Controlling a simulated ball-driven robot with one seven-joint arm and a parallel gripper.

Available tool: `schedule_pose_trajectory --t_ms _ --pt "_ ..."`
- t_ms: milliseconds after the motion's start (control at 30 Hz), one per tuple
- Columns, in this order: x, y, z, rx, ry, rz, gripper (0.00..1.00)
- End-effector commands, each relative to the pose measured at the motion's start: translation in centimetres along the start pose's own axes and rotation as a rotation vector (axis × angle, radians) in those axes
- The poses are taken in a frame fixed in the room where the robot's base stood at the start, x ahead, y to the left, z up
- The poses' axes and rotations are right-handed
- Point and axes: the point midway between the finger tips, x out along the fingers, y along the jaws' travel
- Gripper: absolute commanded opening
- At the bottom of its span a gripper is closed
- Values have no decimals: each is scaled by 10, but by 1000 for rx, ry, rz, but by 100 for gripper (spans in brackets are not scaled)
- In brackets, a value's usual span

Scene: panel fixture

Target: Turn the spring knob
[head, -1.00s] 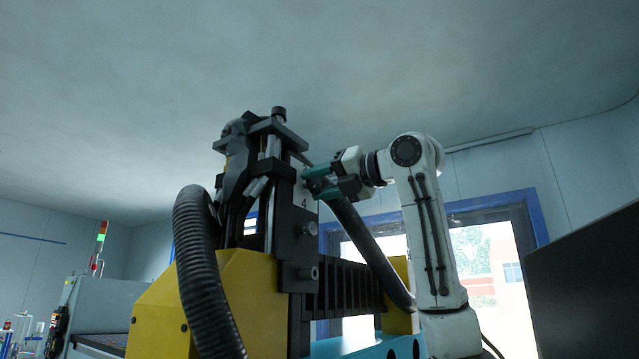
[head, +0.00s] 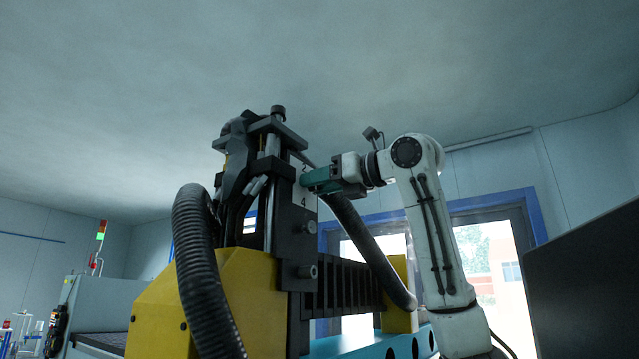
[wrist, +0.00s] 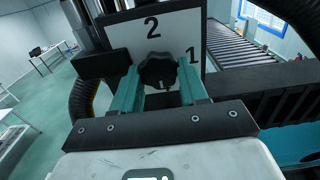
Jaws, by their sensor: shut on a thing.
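The dark, lobed spring knob (wrist: 158,68) stands out from a white number plate (wrist: 120,34) in the wrist view. The plate shows a 2 above the knob and a 1 to its right. My gripper (head: 308,181) reaches the plate from the right in the head view. Its teal fingers lie on either side of the knob in the wrist view (wrist: 160,80) and are shut on it. In the head view the fingers hide the knob, and a 2 and a 4 show on the plate (head: 304,201).
The plate sits on a tall black machine column with a yellow base (head: 205,300). A thick ribbed hose (head: 203,270) hangs at the left. Another dark hose (head: 365,245) runs below my gripper. Two small knobs (head: 309,271) stick out lower on the column.

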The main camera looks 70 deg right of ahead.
Motion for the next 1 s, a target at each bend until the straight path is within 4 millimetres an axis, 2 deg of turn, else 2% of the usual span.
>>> schedule_pose_trajectory --t_ms 467,500,767,1000 --pt "1 -1 -3 -13 9 -1 13" --pt "1 -1 -3 -13 9 -1 45" --pt "0 0 -2 -13 4 0 69" --pt "-1 0 -1 -13 2 0 69"
